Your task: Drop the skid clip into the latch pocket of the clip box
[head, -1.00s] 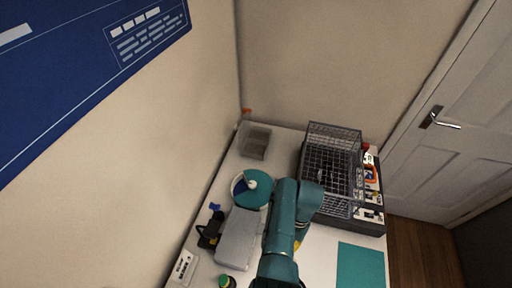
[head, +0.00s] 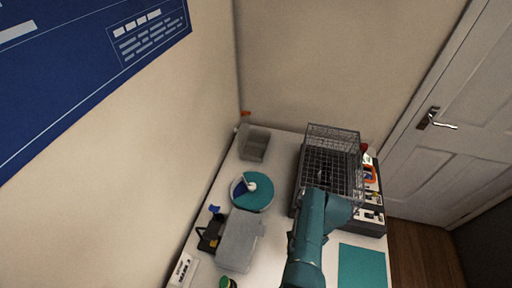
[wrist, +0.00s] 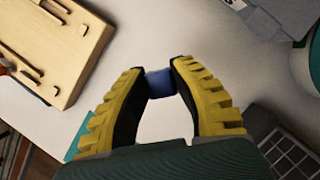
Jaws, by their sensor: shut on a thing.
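In the wrist view my gripper (wrist: 160,72) has its yellow-ribbed fingers closed on a small blue piece (wrist: 162,84), which I take to be the skid clip. Much of it is hidden between the dark finger pads, and white table shows below it. A pale wooden block with slots (wrist: 52,42) lies at upper left, apart from the fingers. I cannot tell whether it is the clip box, and no latch pocket is clearly readable. In the head view my arm hides my gripper and the held piece.
In the head view, a wire basket (head: 331,150) stands at the right back. A grey bin (head: 254,146), a teal round dish (head: 252,192), a grey box (head: 240,242) and a black item (head: 209,232) line the left side. A teal mat (head: 361,266) lies at front right.

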